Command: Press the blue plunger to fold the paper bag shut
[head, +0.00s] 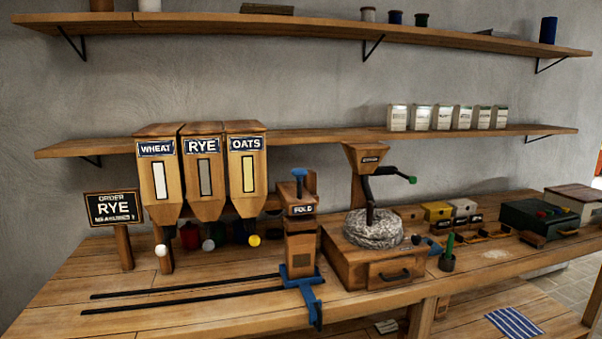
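The blue plunger (299,174) stands up at the top of the wooden fold station, above its FOLD sign (302,210). Directly below the sign is a brown upright block that looks like the paper bag (300,248). It stands on a blue carriage (301,281) with a blue handle toward the front edge. I cannot tell whether the bag's top is folded, since it is under the station. Neither of my grippers is in view.
Two dark rails (180,295) run left of the carriage. Three hoppers, including the RYE one (204,180), hang behind them. A mill with a drawer (392,274) and green-tipped crank (412,180) stands right of the fold station. The front left bench is otherwise clear.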

